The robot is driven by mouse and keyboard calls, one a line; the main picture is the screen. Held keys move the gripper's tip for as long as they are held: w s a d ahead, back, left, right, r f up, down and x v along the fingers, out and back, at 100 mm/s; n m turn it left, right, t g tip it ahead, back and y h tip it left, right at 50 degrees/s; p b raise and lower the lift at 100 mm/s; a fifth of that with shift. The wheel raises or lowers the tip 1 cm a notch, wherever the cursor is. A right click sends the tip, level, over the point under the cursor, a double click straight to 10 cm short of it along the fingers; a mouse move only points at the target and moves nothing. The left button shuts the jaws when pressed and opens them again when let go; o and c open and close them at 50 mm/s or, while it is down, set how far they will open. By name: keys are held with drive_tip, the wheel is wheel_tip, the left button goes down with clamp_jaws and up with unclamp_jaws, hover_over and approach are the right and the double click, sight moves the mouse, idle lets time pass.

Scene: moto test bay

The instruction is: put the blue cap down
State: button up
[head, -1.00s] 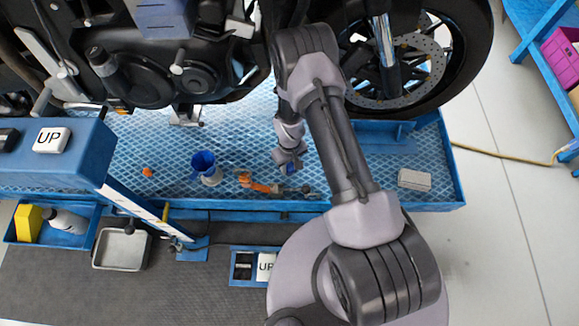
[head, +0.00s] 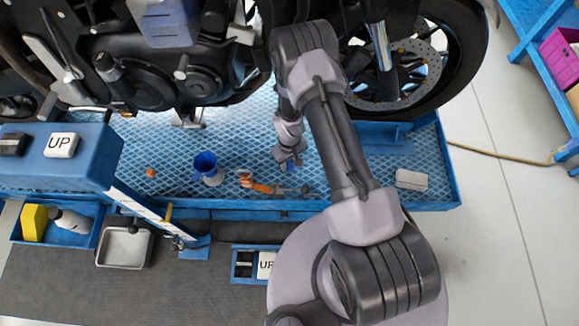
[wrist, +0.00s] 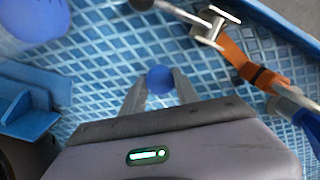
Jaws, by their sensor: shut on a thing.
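The blue cap (wrist: 160,79) is a small round blue piece held between the two fingertips of my gripper (wrist: 159,86) in the wrist view. The fingers are closed against its sides. The blue lattice platform (wrist: 110,65) lies beneath it; I cannot tell whether the cap touches it. In the head view, my gripper (head: 289,163) hangs over the platform, right of an orange strap. Only a trace of blue shows at its tip there.
The orange strap (head: 262,187) with metal ends lies close by, also in the wrist view (wrist: 245,62). A blue funnel (head: 206,163) and a small orange piece (head: 151,172) are further left. The motorcycle wheel (head: 415,65) stands behind.

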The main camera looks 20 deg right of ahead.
wheel_tip(320, 180, down, 2)
drive_tip(key=shift+f, duration=0.15)
drive_tip(key=shift+f+b, duration=0.2)
drive_tip(key=shift+b, duration=0.25)
drive_tip(key=o, duration=1.3)
drive_tip(key=shift+c, duration=0.2)
drive_tip(key=shift+r, duration=0.1)
